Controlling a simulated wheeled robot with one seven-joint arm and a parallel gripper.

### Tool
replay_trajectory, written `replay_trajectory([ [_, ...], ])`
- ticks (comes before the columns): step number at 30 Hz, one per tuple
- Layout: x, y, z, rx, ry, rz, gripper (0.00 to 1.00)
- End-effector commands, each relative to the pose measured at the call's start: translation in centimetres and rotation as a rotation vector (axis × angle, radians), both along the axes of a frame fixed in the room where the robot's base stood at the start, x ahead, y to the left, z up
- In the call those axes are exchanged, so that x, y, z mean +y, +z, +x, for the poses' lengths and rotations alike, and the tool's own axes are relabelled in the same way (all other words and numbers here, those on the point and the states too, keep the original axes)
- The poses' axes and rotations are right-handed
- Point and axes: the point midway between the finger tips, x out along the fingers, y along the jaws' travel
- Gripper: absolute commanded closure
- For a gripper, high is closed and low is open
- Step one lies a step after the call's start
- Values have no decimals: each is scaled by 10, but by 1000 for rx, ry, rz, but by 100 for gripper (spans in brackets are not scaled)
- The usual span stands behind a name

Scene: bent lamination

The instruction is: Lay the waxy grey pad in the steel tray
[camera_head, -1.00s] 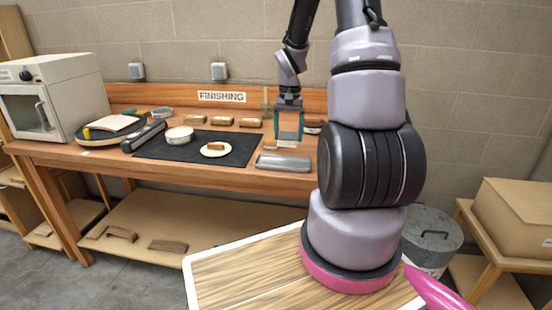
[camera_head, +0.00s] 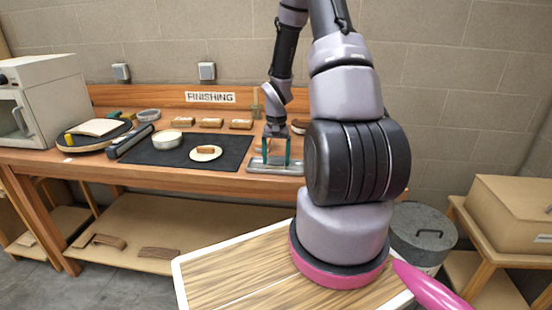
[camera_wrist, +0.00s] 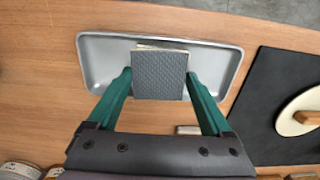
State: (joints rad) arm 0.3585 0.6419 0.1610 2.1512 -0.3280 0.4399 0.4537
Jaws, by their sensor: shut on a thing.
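The steel tray (camera_head: 258,168) is a shallow grey dish with rounded corners, near the front edge of the bench. It also shows in the wrist view (camera_wrist: 101,62). My gripper (camera_head: 276,160) is low over the tray. In the wrist view its two green fingers (camera_wrist: 158,77) are shut on the opposite sides of the waxy grey pad (camera_wrist: 160,78). The pad is a dark grey, roughly square piece with a textured face and a pale edge at its far side. It lies within the tray's outline; I cannot tell whether it touches the tray's floor. The fingers cover its sides.
A black mat (camera_head: 228,148) lies left of the tray, bearing a round pale plate (camera_head: 195,156) with a brown block and a white bowl (camera_head: 166,140). Several small blocks line the bench's back. A dark roller-like bar (camera_head: 130,140) and a round board (camera_head: 75,142) are farther left.

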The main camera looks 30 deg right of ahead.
Motion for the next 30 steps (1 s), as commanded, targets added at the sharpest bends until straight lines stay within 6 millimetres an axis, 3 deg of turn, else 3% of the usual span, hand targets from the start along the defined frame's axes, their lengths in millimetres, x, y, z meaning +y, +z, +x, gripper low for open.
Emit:
replay_trajectory([
  [8, 0, -1, 0, -1, 1, -1, 61],
  [9, 0, -2, 0, -1, 1, -1, 12],
  [10, 0, -2, 1, -1, 1, -1, 1],
  [20, 0, 3, 1, -2, 0, -1, 0],
  [23, -1, 15, 2, -5, 0, -2, 0],
  [30, -2, 67, 2, -7, -1, -2, 0],
])
